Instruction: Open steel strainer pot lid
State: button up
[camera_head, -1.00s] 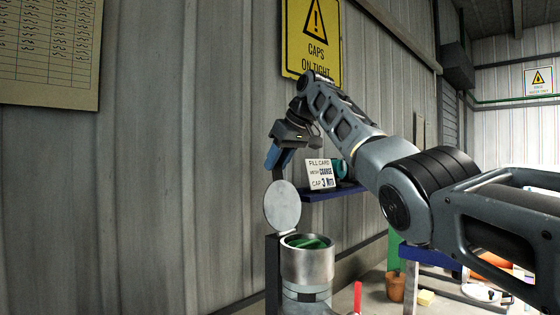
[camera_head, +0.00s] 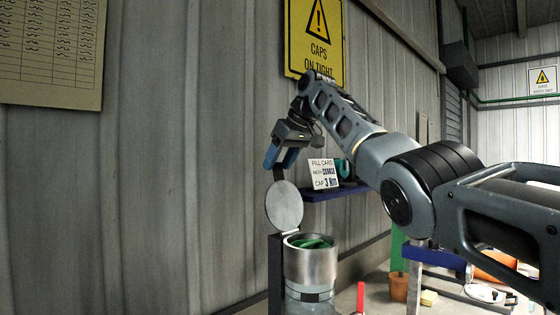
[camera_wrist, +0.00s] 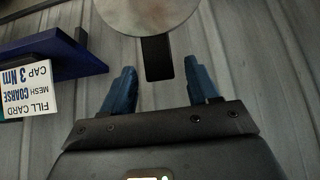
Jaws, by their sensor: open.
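The steel strainer pot (camera_head: 310,262) stands at the lower middle of the head view, with green material visible inside its open top. Its round lid (camera_head: 284,206) stands up, tilted back on the hinge side at the pot's left rear. A dark tab (camera_head: 279,174) sticks up from the lid's upper edge. My gripper (camera_head: 277,160) is just above this tab. In the wrist view my gripper (camera_wrist: 162,86) has its two blue fingers apart, with the tab (camera_wrist: 157,58) between and beyond them and part of the lid (camera_wrist: 148,12) at the top edge. I cannot tell any contact.
A fill card (camera_head: 323,173) stands on a blue shelf (camera_head: 330,192) right of my gripper. A corrugated wall (camera_head: 150,180) is close behind. A red upright handle (camera_head: 360,298), a brown pot (camera_head: 398,287) and a yellow block (camera_head: 429,298) are lower right.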

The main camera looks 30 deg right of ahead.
jog(key=b+v, duration=0.2)
jog(key=v, duration=0.5)
jog(key=shift+s+r, duration=0.25)
jog(key=shift+r, duration=0.05)
jog(key=shift+d, duration=0.15)
